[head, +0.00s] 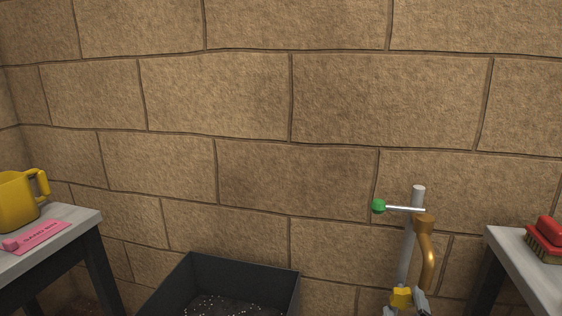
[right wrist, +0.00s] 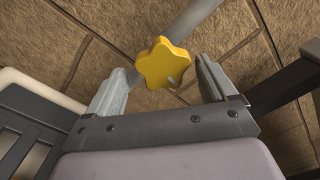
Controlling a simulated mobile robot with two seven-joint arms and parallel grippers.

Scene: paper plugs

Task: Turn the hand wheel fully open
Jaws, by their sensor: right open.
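The hand wheel (head: 401,296) is a yellow, lobed knob on a grey upright pipe (head: 407,250) by the wall, low in the head view. In the right wrist view the hand wheel (right wrist: 163,63) shows at the fingertips, with a small pale mark on its face. My right gripper (head: 405,307) is open, with one grey finger on each side of the wheel. My left gripper is not in view.
A rod with a green ball (head: 379,206) and a brass curved spout (head: 428,260) are on the pipe above the wheel. A dark bin (head: 245,268) stands left. Side tables hold a yellow mug (head: 17,205), a pink slip (head: 40,236) and a red brush (head: 546,240).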

